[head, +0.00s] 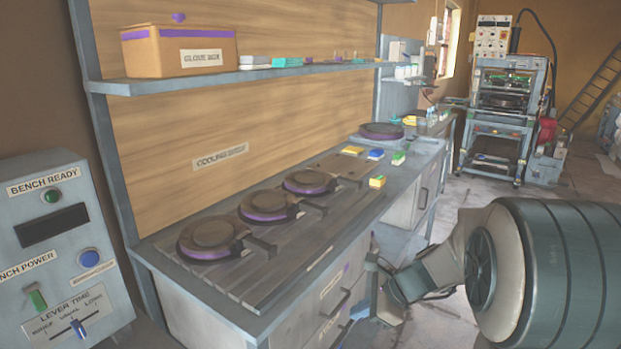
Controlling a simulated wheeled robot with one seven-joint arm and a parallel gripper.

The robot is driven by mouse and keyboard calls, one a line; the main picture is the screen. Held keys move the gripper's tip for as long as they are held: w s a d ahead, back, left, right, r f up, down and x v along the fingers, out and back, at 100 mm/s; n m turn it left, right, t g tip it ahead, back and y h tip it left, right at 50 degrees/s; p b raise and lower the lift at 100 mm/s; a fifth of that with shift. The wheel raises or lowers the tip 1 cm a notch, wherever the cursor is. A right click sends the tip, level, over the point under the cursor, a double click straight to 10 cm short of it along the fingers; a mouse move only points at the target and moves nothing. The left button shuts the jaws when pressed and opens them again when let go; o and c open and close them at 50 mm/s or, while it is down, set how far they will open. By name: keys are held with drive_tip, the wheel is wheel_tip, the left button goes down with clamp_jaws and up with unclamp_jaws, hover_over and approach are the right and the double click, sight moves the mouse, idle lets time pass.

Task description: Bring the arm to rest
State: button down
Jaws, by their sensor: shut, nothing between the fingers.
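My arm (535,270) enters from the lower right, its large dark green link filling that corner. It bends down to the left, and my gripper (376,288) is low in front of the drawer side of the bench (270,327). My gripper is shut and holds nothing. It is small and dark here, and its fingertips are hard to make out. It appears below the bench top, and I cannot tell how far it is from the drawer fronts.
Several dark round plates with purple rims (212,240) and handles lie on the slatted bench top. Small coloured blocks (377,182) lie farther back. A control panel (58,250) stands at left, a press (507,95) at the back. Open floor (475,187) lies beyond my arm.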

drive_tip(key=s+d+r+n+h+p, duration=0.1)
drive_tip(key=s+r+n+h+p, duration=0.2)
drive_tip(key=s+r+n, duration=0.4)
drive_tip(key=s+d+r+n+g+h+p, duration=0.1)
drive_tip(key=s+r+n+p, duration=0.4)
drive_tip(key=s+n, duration=0.7)
wheel_tip(320, 180, up, 3)
drive_tip(key=d+h, duration=0.1)
drive_tip(key=h, duration=0.1)
drive_tip(key=shift+s+f+n+h+p, duration=0.2)
drive_tip(key=shift+s+n+h+p, duration=0.1)
drive_tip(key=shift+s+h, duration=0.1)
